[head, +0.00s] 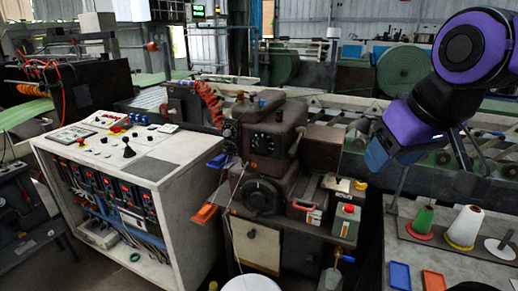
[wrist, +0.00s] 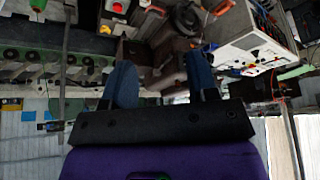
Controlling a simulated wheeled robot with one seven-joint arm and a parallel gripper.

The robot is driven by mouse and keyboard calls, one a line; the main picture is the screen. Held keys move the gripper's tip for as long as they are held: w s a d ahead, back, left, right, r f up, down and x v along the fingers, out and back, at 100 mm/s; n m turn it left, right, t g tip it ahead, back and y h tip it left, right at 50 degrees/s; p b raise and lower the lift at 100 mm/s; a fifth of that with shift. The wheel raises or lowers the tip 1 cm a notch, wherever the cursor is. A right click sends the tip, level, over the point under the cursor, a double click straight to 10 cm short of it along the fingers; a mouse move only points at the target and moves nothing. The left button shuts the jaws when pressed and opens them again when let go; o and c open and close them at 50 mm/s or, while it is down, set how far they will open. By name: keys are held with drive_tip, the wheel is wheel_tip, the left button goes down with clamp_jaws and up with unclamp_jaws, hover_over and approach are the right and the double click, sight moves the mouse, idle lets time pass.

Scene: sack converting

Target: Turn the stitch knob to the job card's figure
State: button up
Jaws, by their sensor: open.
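The brown sewing machine (head: 290,135) stands in the middle of the head view. A dark round dial with pale marks (head: 263,143) is on its upper front face, probably the stitch knob; its setting is too small to read. A larger black wheel (head: 262,195) sits below it. I cannot make out which item is the job card. My gripper (head: 378,157) hangs to the right of the machine, well apart from the dial. In the wrist view my gripper (wrist: 162,80) shows two blue fingers spread apart with nothing between them. The machine shows upside down beyond them.
A white control cabinet (head: 110,165) stands left of the machine. Thread cones, including a white one (head: 465,226), stand on a table at right with blue (head: 400,276) and orange trays (head: 434,281).

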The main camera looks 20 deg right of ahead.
drive_tip(key=shift+o, duration=0.9)
drive_tip(key=shift+w, duration=0.1)
drive_tip(key=w+d+f+n+g+h, duration=0.35)
drive_tip(key=w+n+h, duration=0.3)
drive_tip(key=w, duration=0.25)
drive_tip(key=n+t+h, duration=0.5)
drive_tip(key=n+t, duration=0.7)
drive_tip(key=n, duration=1)
approach(259, 148)
drive_tip(key=x, duration=0.9)
drive_tip(key=shift+w+d, duration=0.1)
drive_tip(key=shift+m, duration=0.25)
drive_tip(key=c, duration=0.9)
